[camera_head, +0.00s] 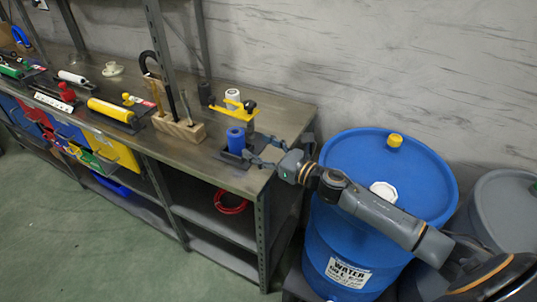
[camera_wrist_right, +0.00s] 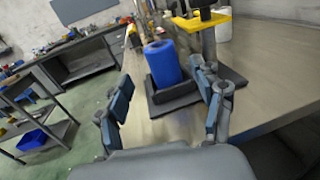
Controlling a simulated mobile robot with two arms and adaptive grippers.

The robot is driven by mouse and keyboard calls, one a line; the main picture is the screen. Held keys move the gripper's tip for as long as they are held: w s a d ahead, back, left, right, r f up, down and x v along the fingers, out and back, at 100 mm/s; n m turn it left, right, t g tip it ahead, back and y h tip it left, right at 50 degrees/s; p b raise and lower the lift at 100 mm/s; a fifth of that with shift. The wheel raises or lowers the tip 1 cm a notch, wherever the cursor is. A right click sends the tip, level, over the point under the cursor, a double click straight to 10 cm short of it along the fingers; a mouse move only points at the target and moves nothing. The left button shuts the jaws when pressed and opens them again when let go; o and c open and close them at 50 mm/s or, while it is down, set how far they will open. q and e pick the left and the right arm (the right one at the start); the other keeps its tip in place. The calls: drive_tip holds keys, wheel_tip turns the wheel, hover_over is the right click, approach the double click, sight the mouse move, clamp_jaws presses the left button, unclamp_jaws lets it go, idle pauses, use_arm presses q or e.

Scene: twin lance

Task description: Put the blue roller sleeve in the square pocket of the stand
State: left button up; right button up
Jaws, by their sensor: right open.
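The blue roller sleeve (camera_head: 236,141) stands upright near the right end of the workbench; it also shows in the right wrist view (camera_wrist_right: 162,63). Its lower end is hidden behind a low black wall of the stand's square pocket (camera_wrist_right: 173,98), and it appears to stand inside it. The stand has a dark base plate (camera_wrist_right: 232,82) and a post with a yellow top plate (camera_wrist_right: 202,22), also seen in the head view (camera_head: 236,111). My right gripper (camera_head: 261,151) is open, its fingers (camera_wrist_right: 166,98) apart on either side of the sleeve's line, close and not visibly touching it. My left gripper is not in view.
A white roll (camera_head: 232,95) is behind the yellow plate. A wooden block (camera_head: 180,127) with upright tools stands left of the stand. A yellow roller (camera_head: 110,110) lies farther left. A blue water barrel (camera_head: 335,215) is right of the bench, below my right arm.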

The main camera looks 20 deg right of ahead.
drive_tip(key=shift+b+v, duration=0.3)
drive_tip(key=shift+v, duration=1.25)
